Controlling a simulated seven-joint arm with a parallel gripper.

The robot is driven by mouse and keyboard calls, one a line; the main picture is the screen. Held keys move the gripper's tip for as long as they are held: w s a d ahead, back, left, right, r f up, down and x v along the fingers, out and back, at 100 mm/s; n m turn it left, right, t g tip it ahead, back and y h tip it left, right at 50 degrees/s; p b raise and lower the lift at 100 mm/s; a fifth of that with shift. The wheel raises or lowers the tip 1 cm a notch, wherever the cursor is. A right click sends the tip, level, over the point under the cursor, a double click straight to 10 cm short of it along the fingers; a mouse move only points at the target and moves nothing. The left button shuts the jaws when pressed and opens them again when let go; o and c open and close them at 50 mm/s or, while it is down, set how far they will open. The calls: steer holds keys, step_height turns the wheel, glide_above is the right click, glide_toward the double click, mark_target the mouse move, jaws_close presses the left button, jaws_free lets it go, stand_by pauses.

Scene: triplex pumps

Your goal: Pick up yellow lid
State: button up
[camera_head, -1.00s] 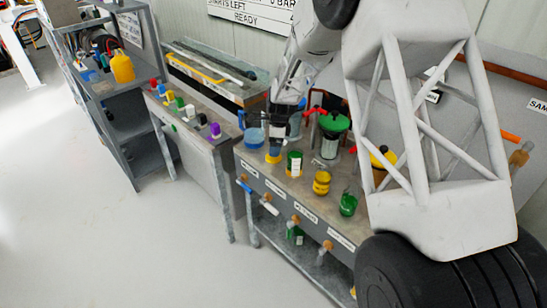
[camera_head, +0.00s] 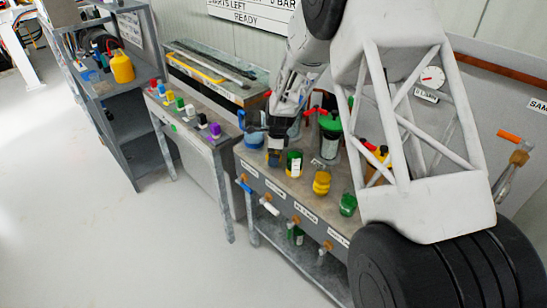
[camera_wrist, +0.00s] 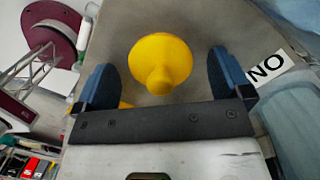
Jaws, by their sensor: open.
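The yellow lid (camera_wrist: 160,65), a round disc with a knob, lies on the grey bench top (camera_wrist: 120,62) in the wrist view. My gripper (camera_wrist: 160,75) is open, with one blue finger on each side of the lid and a gap visible on both sides. The gripper is not shut on it. In the head view my gripper (camera_head: 275,157) is low over the left front part of the bench and hides the lid there.
A green-topped vessel (camera_head: 330,135) stands behind. A blue container (camera_head: 253,138) is close on the left. Taps (camera_head: 270,204) stick out from the bench front.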

steer(key=c, duration=1)
steer(key=shift+r, duration=0.1)
steer(key=shift+r, duration=4.9)
steer(key=shift+n, duration=0.3)
steer(key=s+d+r, duration=0.4)
steer(key=s+d, duration=0.1)
steer(key=s+d+r, duration=0.2)
steer(key=s, duration=0.1)
steer(key=shift+d+r, duration=0.25)
steer(key=shift+d, duration=0.1)
